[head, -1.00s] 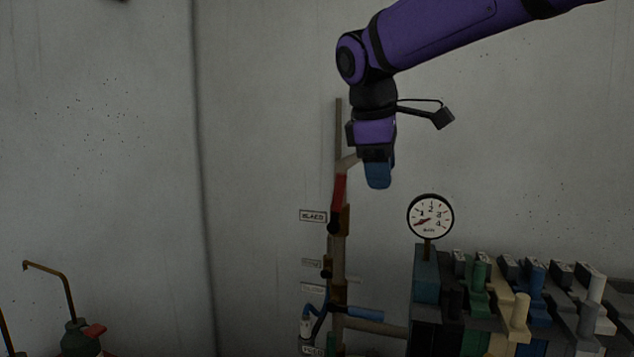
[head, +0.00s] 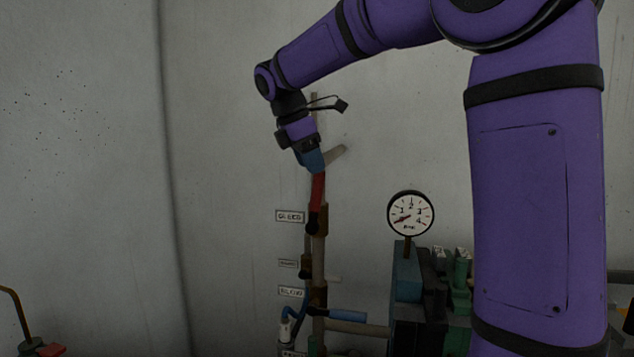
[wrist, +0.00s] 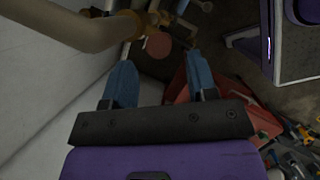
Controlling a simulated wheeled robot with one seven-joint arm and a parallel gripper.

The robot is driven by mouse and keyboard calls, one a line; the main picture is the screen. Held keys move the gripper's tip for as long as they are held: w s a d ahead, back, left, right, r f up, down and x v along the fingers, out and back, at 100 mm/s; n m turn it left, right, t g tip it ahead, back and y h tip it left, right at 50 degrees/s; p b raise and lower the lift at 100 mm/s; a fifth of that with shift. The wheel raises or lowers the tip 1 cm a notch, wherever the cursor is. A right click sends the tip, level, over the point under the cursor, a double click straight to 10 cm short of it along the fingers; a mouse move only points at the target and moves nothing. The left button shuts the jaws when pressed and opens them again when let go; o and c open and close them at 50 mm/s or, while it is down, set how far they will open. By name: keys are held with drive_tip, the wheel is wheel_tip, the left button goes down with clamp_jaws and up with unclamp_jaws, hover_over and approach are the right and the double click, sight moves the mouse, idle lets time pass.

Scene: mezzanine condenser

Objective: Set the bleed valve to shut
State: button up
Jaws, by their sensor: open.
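The bleed valve has a red lever handle (head: 317,192) that points up, nearly upright, along a vertical pipe in the head view. Its dark pivot is at the lower end, beside a label (head: 290,216) that appears to read BLEED. My gripper (head: 314,166) is at the upper end of the handle, tilted downward, and overlaps its tip in the picture. In the wrist view my gripper (wrist: 160,62) has its two blue fingers apart. The rounded red end of the handle (wrist: 158,45) shows between and just beyond the fingertips. Contact cannot be told.
A pale pipe stub (head: 335,154) slants out just right of my gripper. Below the valve are a blue lever (head: 347,315) and more labels. A pressure gauge (head: 410,213) stands to the right above a row of blocks. The wall on the left is bare.

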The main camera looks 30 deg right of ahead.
hover_over(318, 209)
drive_tip(key=shift+w+d+f, duration=0.15)
drive_tip(key=shift+w+f, duration=0.05)
drive_tip(key=shift+f, duration=1.05)
drive_tip(key=shift+w+d+f, duration=0.1)
drive_tip(key=shift+w+f, duration=0.05)
drive_tip(key=shift+f, duration=1.05)
drive_tip(key=shift+c, duration=0.3)
clamp_jaws()
